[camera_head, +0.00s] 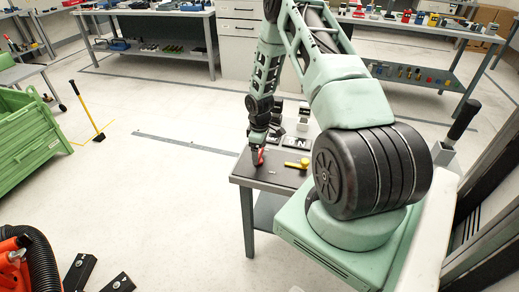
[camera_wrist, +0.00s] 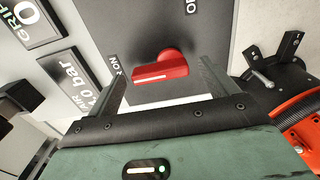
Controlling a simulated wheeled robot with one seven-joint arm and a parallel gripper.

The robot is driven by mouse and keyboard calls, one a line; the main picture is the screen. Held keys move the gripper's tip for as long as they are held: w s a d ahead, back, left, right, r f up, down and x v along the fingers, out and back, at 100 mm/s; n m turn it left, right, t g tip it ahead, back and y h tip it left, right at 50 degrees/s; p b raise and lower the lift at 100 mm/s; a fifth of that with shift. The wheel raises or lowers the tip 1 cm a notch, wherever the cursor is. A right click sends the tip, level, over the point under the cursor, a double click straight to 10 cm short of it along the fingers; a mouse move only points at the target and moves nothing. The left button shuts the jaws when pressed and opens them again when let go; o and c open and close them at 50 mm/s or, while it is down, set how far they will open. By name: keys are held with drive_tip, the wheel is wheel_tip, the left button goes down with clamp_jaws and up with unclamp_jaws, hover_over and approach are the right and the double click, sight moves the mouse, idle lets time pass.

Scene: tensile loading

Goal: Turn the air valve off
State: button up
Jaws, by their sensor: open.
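The air valve's red handle (camera_wrist: 160,66) sits on a dark grey plate (camera_wrist: 190,20) in the wrist view. Its long end points left, toward a label reading "ON". Another label at the plate's upper right is only partly readable. My gripper (camera_wrist: 163,82) is open, with one finger on each side of the handle; I cannot tell whether either touches it. In the head view the red handle (camera_head: 259,156) shows at the left of a small dark-topped table (camera_head: 275,178), with my gripper (camera_head: 257,146) right over it.
A yellow-handled part (camera_head: 297,163) lies right of the valve on the table. Signs, one reading "AIR" with a bar value (camera_wrist: 80,83), stand left in the wrist view. A dark bracket (camera_wrist: 275,68) and orange machine (camera_wrist: 303,125) are at right.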

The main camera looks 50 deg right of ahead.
drive_tip(key=shift+f, duration=0.1)
drive_tip(key=c, duration=1)
drive_tip(key=shift+m, duration=0.3)
drive_tip(key=m, duration=0.1)
drive_tip(key=m+b, duration=0.1)
drive_tip(key=m, duration=0.1)
drive_tip(key=shift+s+d+b, duration=0.1)
drive_tip(key=shift+s+b, duration=0.15)
drive_tip(key=shift+b, duration=0.05)
drive_tip(key=m, duration=0.2)
drive_tip(key=m+b, duration=0.1)
drive_tip(key=m, duration=0.3)
drive_tip(key=shift+s+b, duration=0.3)
drive_tip(key=shift+s, duration=0.05)
drive_tip(key=m, duration=0.3)
drive_tip(key=m+b, duration=0.1)
drive_tip(key=shift+s+a, duration=0.25)
drive_tip(key=shift+s+a+m, duration=0.1)
drive_tip(key=shift+m, duration=1)
drive_tip(key=shift+s+a+m, duration=0.1)
drive_tip(key=shift+m, duration=1)
drive_tip(key=shift+b, duration=0.3)
